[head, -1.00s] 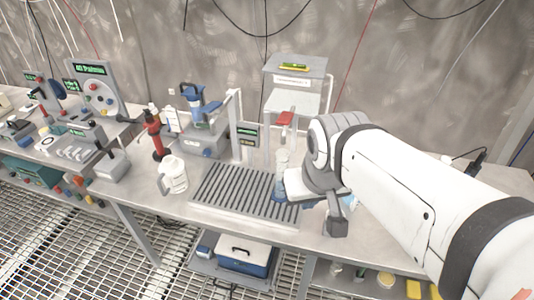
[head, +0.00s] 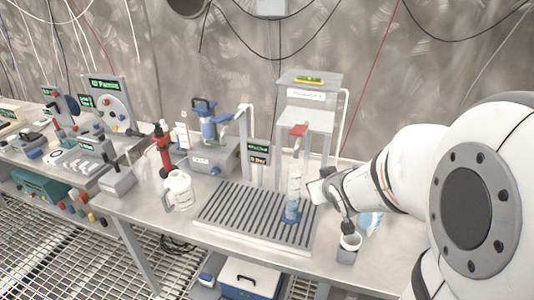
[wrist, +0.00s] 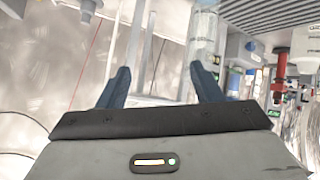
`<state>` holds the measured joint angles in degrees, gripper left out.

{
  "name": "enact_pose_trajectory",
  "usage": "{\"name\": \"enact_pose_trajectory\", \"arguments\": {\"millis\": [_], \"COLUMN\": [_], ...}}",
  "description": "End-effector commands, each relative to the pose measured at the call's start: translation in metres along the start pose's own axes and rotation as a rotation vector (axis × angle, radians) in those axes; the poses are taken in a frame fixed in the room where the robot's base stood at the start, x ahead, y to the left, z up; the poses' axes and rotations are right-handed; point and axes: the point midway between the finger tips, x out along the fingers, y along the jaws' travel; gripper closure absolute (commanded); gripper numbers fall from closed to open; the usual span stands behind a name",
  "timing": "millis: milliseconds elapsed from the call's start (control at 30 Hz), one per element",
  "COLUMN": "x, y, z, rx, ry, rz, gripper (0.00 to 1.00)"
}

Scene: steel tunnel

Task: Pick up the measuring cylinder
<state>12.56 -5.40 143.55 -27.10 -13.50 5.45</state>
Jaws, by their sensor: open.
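The measuring cylinder (head: 294,184) is clear, with a blue base. It stands upright at the right part of the slatted grey tray (head: 240,232) in the head view. My gripper (head: 318,190) is just to the right of it, with its fingers not clearly visible from there. In the wrist view my gripper (wrist: 160,72) shows two dark blue fingers spread apart with nothing between them. The cylinder (wrist: 203,30) shows there beyond the tip of the right finger, its lower part hidden.
A frame with a red tap (head: 298,130) rises behind the cylinder.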

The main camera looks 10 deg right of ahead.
Motion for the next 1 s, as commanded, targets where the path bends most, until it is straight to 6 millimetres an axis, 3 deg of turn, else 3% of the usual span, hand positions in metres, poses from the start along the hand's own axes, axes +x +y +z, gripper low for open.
{"name": "enact_pose_trajectory", "arguments": {"millis": [33,100,400,700,1000], "x": [0.022,0.04,0.081,0.09,0.093], "y": [-0.003,-0.007,-0.032,-0.055,-0.063], "z": [0.013,0.016,0.034,0.059,0.054], "rx": [-0.01,-0.025,-0.023,0.058,0.09], "ry": [0.044,0.122,0.386,0.613,0.683], "rz": [-0.021,-0.057,-0.232,-0.418,-0.475], "gripper": [0.36,0.35,0.35,0.35,0.35]}}
